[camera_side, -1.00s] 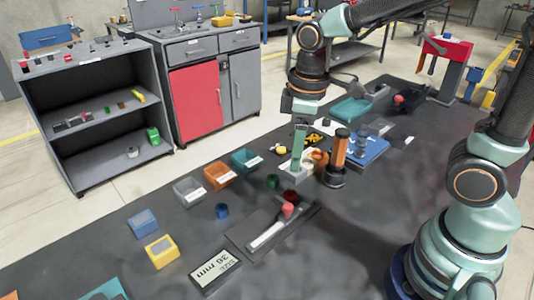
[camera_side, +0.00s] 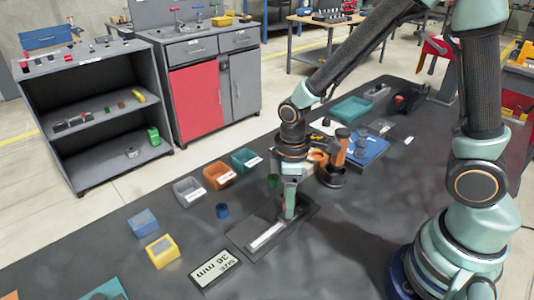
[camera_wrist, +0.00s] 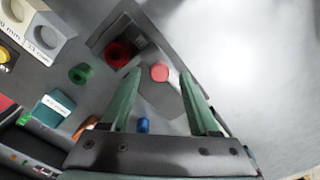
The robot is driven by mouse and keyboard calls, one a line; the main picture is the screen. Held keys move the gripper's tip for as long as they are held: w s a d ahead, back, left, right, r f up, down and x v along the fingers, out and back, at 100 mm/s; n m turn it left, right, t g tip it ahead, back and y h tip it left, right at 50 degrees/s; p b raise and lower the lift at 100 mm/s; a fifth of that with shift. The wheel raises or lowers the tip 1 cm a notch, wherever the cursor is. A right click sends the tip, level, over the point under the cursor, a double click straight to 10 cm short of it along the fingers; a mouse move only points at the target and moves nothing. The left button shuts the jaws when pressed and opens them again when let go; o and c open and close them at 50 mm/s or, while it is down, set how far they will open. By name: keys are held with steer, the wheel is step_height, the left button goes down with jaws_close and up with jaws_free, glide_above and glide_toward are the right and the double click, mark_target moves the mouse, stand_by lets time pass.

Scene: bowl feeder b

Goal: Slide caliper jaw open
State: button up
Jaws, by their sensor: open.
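The caliper lies on a dark base plate (camera_side: 240,236) on the table, with a pale silver bar (camera_side: 267,235) along it. Its jaw carries a red knob, which my gripper mostly hides in the side view. In the wrist view the pinkish-red knob (camera_wrist: 160,72) sits between the two green fingertips. My gripper (camera_side: 289,214) points down at the right end of the bar. It also shows in the wrist view (camera_wrist: 160,78), its fingers open with visible gaps on both sides of the knob. Whether the fingertips reach below the knob's top is unclear.
A display block reading 36 mm (camera_side: 215,270) lies in front of the caliper. A blue cup (camera_side: 222,210), several bins including an orange one (camera_side: 219,176), and a yellow box (camera_side: 162,251) stand left. An orange-topped stand (camera_side: 336,160) is behind.

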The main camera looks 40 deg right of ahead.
steer(key=shift+f, duration=0.6)
jaws_close()
stand_by(1.1)
